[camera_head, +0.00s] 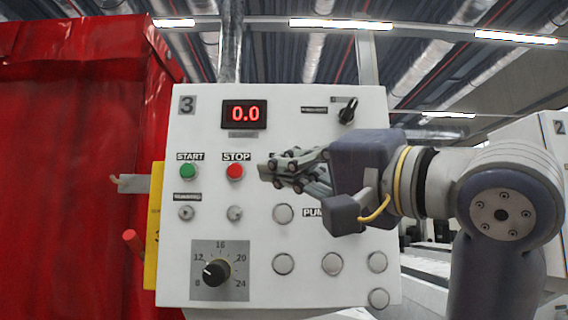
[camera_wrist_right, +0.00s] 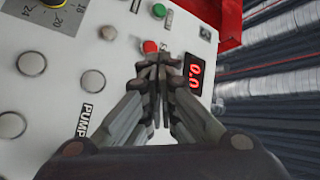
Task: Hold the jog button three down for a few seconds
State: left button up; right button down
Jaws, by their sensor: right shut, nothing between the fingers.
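The white control panel (camera_head: 210,130) is marked 3 and stands upright in front of me. It carries a green START button (camera_head: 188,171), a red STOP button (camera_head: 235,171) and several round grey buttons, such as one under the STOP row (camera_head: 283,214). Which one is the jog button I cannot tell; the label right of STOP is hidden behind my right gripper. My right gripper (camera_head: 268,172) is shut and empty, with its fingertips just right of the STOP button. In the right wrist view, the closed fingertips (camera_wrist_right: 152,58) are close to the red button (camera_wrist_right: 150,46); contact is unclear. My left gripper is not visible.
A red display (camera_head: 244,114) reads 0.0. A black key switch (camera_head: 348,110) is at the top right and a dial (camera_head: 217,272) at the lower left. A red curtain (camera_head: 70,170) fills the left. Another panel marked 2 (camera_head: 558,128) stands at the far right.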

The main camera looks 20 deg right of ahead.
jog(key=shift+w+d, duration=0.2)
jog(key=shift+w, duration=0.55)
jog(key=shift+w+d, duration=0.2)
jog(key=shift+w, duration=0.55)
dwell(0.3)
jog(key=shift+w+d, duration=0.1)
jog(key=shift+w, duration=0.3)
